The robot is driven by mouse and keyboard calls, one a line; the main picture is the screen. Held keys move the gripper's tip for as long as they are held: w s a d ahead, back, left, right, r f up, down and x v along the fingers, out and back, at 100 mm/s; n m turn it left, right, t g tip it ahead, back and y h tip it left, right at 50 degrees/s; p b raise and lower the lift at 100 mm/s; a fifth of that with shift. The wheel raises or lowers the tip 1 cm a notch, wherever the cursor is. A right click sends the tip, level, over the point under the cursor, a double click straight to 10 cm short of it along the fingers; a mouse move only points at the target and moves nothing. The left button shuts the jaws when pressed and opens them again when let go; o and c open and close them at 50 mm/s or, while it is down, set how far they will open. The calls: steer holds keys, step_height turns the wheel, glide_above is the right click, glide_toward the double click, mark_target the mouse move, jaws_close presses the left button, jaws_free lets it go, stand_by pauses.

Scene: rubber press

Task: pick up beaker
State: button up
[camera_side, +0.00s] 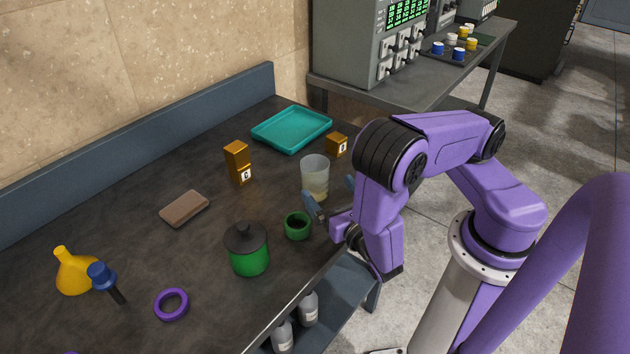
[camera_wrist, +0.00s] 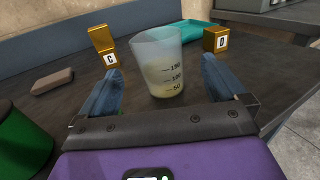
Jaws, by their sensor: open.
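A clear beaker (camera_side: 315,174) with pale yellowish liquid at its bottom stands upright on the dark bench. In the wrist view the beaker (camera_wrist: 158,64) shows volume marks and stands ahead, between the lines of the two fingers. My gripper (camera_side: 332,192) is open and empty, low over the bench on the beaker's near side. In the wrist view my gripper (camera_wrist: 162,78) has one blue finger to the left of the beaker and one to the right. I cannot tell whether the fingertips reach alongside it; no contact shows.
An orange block (camera_side: 237,163) is left of the beaker, and another block (camera_side: 337,145) and a teal tray (camera_side: 290,131) are behind. A green ring (camera_side: 297,226) and lidded green jar (camera_side: 248,257) stand in front. The bench's right edge is close to the beaker.

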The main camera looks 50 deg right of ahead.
mark_target(321, 181)
steer(key=shift+x, duration=3.2)
steer(key=c, duration=1.2)
